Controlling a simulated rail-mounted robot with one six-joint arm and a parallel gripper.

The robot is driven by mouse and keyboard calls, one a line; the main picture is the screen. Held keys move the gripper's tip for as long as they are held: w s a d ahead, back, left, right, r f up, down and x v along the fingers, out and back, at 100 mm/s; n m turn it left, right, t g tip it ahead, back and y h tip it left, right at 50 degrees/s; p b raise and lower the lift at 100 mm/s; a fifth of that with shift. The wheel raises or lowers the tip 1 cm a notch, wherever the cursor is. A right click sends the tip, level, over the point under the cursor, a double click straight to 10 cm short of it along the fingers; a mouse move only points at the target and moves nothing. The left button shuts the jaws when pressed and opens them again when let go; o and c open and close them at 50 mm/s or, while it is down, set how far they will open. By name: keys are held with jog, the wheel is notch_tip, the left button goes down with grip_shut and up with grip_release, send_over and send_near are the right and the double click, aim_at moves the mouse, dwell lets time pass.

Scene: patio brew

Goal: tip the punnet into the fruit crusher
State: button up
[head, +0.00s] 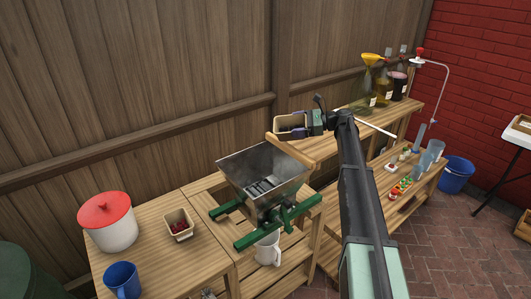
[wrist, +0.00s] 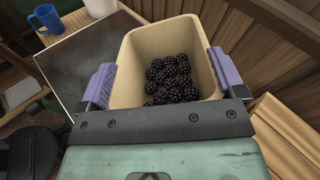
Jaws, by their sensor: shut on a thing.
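My gripper (head: 296,128) is shut on a beige punnet (wrist: 160,45), with a purple finger pad on each side of it. The punnet holds several blackberries (wrist: 172,82), gathered toward its near end in the wrist view. In the head view the punnet (head: 290,120) is beyond the fruit crusher, up and to the right of its hopper. The fruit crusher has a grey metal hopper (head: 262,168) on a green frame (head: 248,236); rollers show inside the hopper. In the wrist view the hopper (wrist: 80,60) lies behind and left of the punnet, partly hidden by it.
A white mug (head: 268,250) stands below the crusher. A second punnet (head: 180,224) with dark red fruit, a red-lidded white pot (head: 107,222) and a blue mug (head: 122,279) stand on the left bench. Bottles and a yellow funnel (head: 372,58) stand on the right bench.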

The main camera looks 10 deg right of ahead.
aim_at(279, 134)
jog(key=shift+s+a+f+n+t+h+p, duration=0.15)
jog(key=shift+s+a+n+h+p, duration=0.2)
jog(key=shift+s+a+n, duration=0.25)
jog(key=shift+s+a+f+n+t+h+p, duration=0.15)
jog(key=shift+s+a+n+h+p, duration=0.1)
jog(key=shift+s+a+n+h, duration=0.35)
jog(key=shift+s+a+r+n+p, duration=0.35)
jog(key=shift+r+p, duration=0.2)
jog(key=shift+p, duration=0.4)
jog(key=shift+s+a+f+n+t+h, duration=0.25)
jog(key=shift+a+f+n+t+h, duration=0.15)
jog(key=shift+n+h, duration=0.25)
jog(key=shift+s+a+r+n+t+h+p, duration=0.5)
jog(key=shift+s+a+r+n+h+p, duration=0.35)
jog(key=shift+p, duration=0.5)
jog(key=shift+s+a+n+t+h+p, duration=0.35)
jog(key=shift+s+a+n+h, duration=0.2)
jog(key=shift+s+a+n, duration=0.2)
jog(key=shift+s+a+r+n+t+h, duration=0.15)
jog(key=shift+s+a+n+t+h, duration=0.85)
jog(key=shift+n, duration=0.2)
dwell(1.9)
